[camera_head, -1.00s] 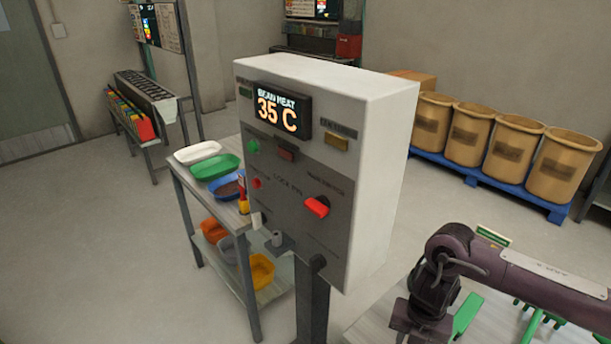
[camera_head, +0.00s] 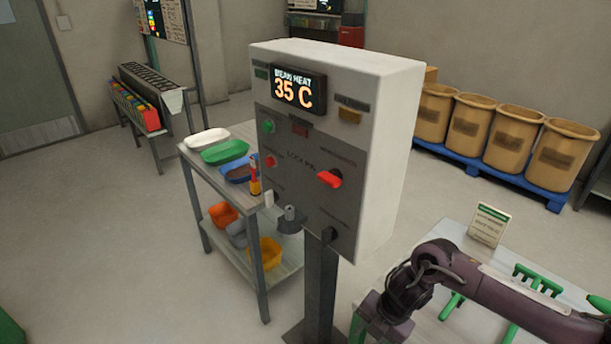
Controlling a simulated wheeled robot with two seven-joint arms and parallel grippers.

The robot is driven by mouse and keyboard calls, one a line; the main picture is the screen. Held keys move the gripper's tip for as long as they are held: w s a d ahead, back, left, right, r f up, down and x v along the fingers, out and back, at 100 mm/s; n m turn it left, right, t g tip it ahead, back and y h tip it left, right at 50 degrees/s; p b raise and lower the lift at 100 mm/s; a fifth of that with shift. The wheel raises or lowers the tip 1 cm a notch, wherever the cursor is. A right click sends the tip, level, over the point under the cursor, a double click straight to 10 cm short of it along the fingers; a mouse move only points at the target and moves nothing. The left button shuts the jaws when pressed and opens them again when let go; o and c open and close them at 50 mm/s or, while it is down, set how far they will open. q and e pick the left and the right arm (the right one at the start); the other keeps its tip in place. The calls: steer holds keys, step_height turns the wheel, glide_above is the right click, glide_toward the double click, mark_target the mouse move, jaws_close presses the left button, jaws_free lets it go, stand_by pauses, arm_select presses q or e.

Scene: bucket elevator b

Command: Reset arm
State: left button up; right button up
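My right arm (camera_head: 480,287), dark purple, comes in from the lower right, bent at its elbow. Its wrist end (camera_head: 388,318) points down at the bottom edge, in front of the control box. A green piece (camera_head: 357,328) shows beside the wrist, and I cannot tell whether it is a finger. The fingertips of my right gripper are not clearly visible, so its opening cannot be read. My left arm and gripper are out of view. The control box (camera_head: 385,150) stands on a post, its display (camera_head: 298,90) reading "BEAN HEAT 35 C". A red switch handle (camera_head: 329,179) sticks out of its face.
A two-level cart (camera_head: 275,215) with trays and bowls stands left of the box. A light table (camera_head: 450,232) with green handles (camera_head: 535,280) and a sign (camera_head: 489,224) lies under my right arm. Brown bins (camera_head: 495,135) stand on a blue pallet behind.

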steer(key=w+a+f+m+t+y+b, duration=0.25)
steer(key=a+f+m, duration=0.45)
steer(key=f, duration=0.5)
steer(key=s+d+f+m+b, duration=0.1)
steer(key=s+f+m, duration=0.15)
steer(key=f, duration=0.35)
steer(key=s+d+f+m+t, duration=0.1)
steer(key=d+f+m, duration=0.15)
steer(key=f, duration=0.25)
steer(key=s+d+f+m+b, duration=0.1)
steer(key=s+f+m, duration=0.1)
steer(key=f+m, duration=0.3)
steer(key=s+d+f+m+g+h, duration=0.1)
steer(key=s+f, duration=0.5)
steer(key=s, duration=0.6)
steer(key=s+d+f+m+g+h+b, duration=0.1)
steer(key=s+d+f+m, duration=0.3)
steer(key=s, duration=0.7)
steer(key=s+d+f+m+g+h+b, duration=0.1)
steer(key=s+d+f+m+h, duration=0.2)
steer(key=s+d+f, duration=0.3)
steer(key=s+f, duration=0.4)
steer(key=s, duration=0.2)
steer(key=shift+s+m+h, duration=0.3)
steer(key=shift+h, duration=0.05)
